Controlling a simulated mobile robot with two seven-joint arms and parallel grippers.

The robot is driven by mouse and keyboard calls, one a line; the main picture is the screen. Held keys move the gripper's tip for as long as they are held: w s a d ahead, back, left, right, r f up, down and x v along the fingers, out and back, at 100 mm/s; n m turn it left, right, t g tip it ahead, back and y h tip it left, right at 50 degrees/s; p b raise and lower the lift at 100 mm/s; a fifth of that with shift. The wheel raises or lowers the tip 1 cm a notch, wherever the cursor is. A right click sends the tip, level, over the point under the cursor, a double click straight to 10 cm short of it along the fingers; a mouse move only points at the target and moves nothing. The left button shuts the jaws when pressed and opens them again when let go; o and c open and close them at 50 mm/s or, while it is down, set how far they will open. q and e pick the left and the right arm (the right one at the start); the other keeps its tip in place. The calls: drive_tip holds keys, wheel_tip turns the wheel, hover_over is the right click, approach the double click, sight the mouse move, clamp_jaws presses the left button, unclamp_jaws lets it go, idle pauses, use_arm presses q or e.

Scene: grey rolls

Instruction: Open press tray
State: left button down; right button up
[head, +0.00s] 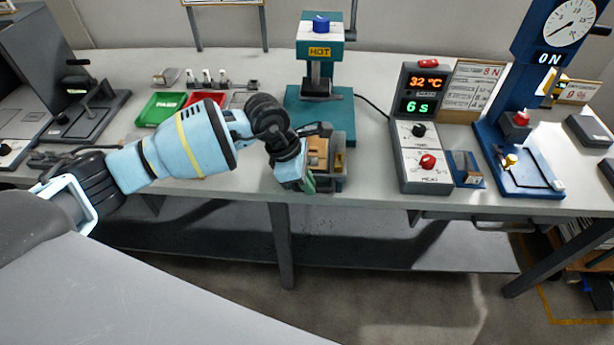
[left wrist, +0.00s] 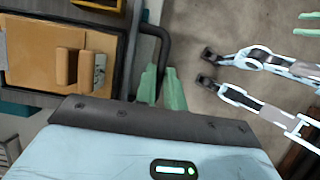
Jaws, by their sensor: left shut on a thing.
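The teal press (head: 320,97) stands at the back of the bench with a "HOT" sign. In front of it, near the bench's front edge, is a grey tray (head: 338,184) with tan parts inside. The left wrist view shows the tray's dark rim (left wrist: 122,55) and its black bar handle (left wrist: 165,45). My left gripper (head: 309,184) is at the tray's front left side; its green fingers (left wrist: 162,88) are shut on the handle. The exact contact is partly hidden. Green tips, perhaps my right gripper (left wrist: 308,24), show at the wrist view's edge; their opening is unclear.
A control box (head: 425,165) reading 32 °C and 6 s stands right of the press. Beyond it is a blue gauge press (head: 520,160). Green (head: 160,108) and red (head: 207,98) trays lie left. The floor in front of the bench is open.

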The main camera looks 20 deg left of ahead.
use_arm(q)
drive_tip(key=shift+s, duration=0.3)
use_arm(e)
drive_tip(key=shift+s+d+r, duration=0.1)
drive_tip(key=shift+r, duration=0.05)
use_arm(q)
drive_tip(key=c, duration=1.5)
unclamp_jaws()
use_arm(e)
drive_tip(key=shift+s, duration=0.2)
use_arm(q)
drive_tip(key=v, duration=0.7)
drive_tip(key=shift+r, duration=0.1)
drive_tip(key=shift+a+r, duration=0.1)
drive_tip(key=shift+r, duration=0.2)
use_arm(e)
drive_tip(key=shift+w, duration=0.3)
